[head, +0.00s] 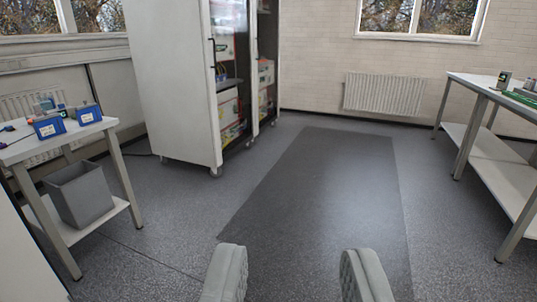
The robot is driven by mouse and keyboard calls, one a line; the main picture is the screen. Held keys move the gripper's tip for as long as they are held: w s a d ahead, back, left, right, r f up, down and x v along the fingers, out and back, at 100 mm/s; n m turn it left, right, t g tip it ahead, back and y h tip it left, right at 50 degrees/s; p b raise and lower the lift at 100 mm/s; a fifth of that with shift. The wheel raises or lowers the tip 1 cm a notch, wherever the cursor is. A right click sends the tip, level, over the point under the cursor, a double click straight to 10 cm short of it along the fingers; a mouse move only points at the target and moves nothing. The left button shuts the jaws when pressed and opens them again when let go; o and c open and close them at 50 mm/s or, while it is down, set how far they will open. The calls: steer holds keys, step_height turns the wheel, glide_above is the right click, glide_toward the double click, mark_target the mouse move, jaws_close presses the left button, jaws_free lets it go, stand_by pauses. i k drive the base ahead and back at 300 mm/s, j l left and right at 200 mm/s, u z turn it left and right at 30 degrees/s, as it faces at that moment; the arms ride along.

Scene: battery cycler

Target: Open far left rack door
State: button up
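A tall white rack (172,85) on castors stands at the back left. A second, narrower-looking rack (266,75) stands right behind it. The fronts face right and show at a steep angle. The nearer rack has a dark-edged front with a slim black upright handle (213,55), and shelves with equipment show behind it. I cannot tell clearly whether its door is shut. My gripper (297,272) is at the bottom of the view, its two grey fingers wide apart with nothing between them. It is far from the racks.
A white bench (62,142) at left holds blue boxes (48,126), with a grey bin (82,194) on its lower shelf. Another bench (500,92) stands at right. A radiator (383,94) is on the back wall. The dark floor mat (325,190) between is clear.

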mark_target(204, 4)
steer(key=i, duration=2.4)
steer(key=i+l+u, duration=0.1)
steer(key=i, duration=1.1)
steer(key=i+l, duration=0.1)
steer(key=i, duration=1.1)
